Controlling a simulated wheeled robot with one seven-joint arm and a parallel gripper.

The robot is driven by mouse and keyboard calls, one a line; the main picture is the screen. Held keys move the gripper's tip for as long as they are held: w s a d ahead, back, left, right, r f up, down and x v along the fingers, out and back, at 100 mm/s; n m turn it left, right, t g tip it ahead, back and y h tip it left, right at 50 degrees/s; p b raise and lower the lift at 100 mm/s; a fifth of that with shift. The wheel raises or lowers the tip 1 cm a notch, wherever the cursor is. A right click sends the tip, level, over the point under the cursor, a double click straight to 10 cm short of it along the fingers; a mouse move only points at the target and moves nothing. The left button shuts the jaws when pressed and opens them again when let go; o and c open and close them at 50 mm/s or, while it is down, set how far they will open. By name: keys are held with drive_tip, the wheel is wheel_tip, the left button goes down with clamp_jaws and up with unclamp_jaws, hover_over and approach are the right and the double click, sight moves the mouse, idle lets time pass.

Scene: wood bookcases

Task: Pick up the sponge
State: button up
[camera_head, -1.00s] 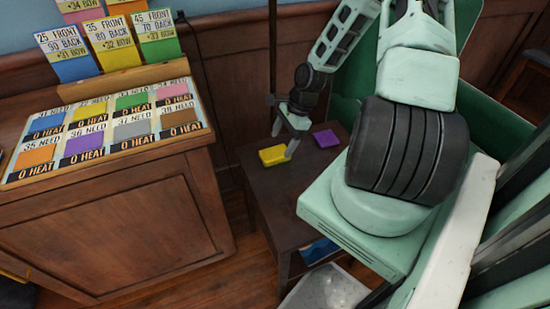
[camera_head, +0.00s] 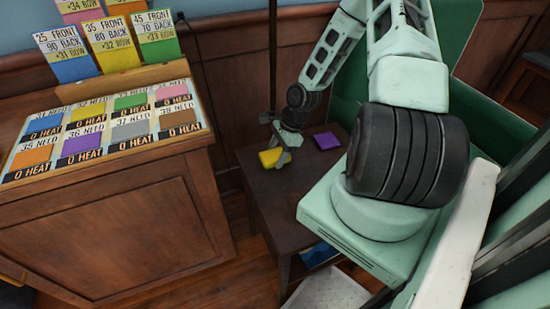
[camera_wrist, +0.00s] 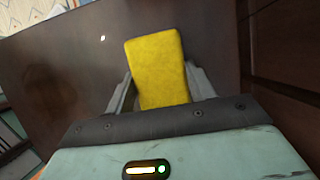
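The yellow sponge (camera_head: 269,159) lies on the small dark wood table (camera_head: 302,186), toward its left side. My gripper (camera_head: 277,147) is down at the sponge and partly covers it in the head view. In the wrist view the sponge (camera_wrist: 157,70) is between the two fingers of my gripper (camera_wrist: 160,82), one on each side. The fingers look spread around it and close to its long sides. Whether they touch it is hard to tell. The sponge's far end sticks out past the fingertips.
A purple block (camera_head: 326,141) lies on the same table, right of the sponge. A wooden counter (camera_head: 110,215) with coloured number cards stands at the left. A thin dark pole (camera_head: 273,60) rises behind the table. A pale bin (camera_head: 327,287) stands on the floor in front.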

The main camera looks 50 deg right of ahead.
sight(277, 154)
wheel_tip(277, 154, up, 10)
drive_tip(key=p, duration=0.2)
drive_tip(key=o, duration=0.4)
drive_tip(key=shift+c, duration=1.5)
